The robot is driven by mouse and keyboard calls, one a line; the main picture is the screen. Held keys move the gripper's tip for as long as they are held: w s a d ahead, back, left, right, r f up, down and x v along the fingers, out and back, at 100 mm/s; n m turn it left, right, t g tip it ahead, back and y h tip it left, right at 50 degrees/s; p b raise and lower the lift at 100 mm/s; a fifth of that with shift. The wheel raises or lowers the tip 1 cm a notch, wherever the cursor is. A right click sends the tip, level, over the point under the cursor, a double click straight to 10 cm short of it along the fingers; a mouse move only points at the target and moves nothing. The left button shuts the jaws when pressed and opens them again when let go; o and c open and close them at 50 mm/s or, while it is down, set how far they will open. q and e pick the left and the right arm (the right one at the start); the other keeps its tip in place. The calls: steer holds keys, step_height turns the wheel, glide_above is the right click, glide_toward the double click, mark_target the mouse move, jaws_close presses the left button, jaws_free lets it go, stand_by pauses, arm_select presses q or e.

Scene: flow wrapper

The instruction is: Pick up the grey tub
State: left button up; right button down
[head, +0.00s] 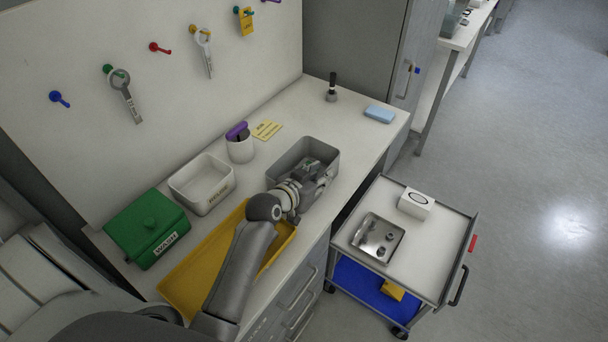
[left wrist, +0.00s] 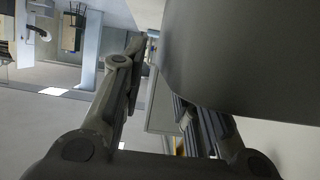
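The grey tub (head: 288,160) stands on the white worktop in the head view, right of the yellow tray. Dark or metallic shapes show at it, partly covered by my gripper. My left gripper (head: 319,168) is at the tub's near right side, by its rim. In the left wrist view, a large smooth grey surface, seemingly the tub (left wrist: 240,60), fills the upper right. It hides the end of one finger of my left gripper (left wrist: 155,75); the other finger shows to its left. Whether the fingers press on the wall is unclear. My right gripper is not seen.
A yellow tray (head: 190,283) lies under my left arm. A green box (head: 146,225), a white bin (head: 202,184) and a white cup (head: 240,150) stand along the back. A cart (head: 440,240) with a metal tray (head: 377,238) and a white box (head: 415,204) stands right of the worktop.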

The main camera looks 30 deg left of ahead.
arm_select(q)
steer(key=shift+x, duration=1.35)
steer(key=shift+c, duration=0.4)
jaws_close()
steer(key=shift+r, duration=0.1)
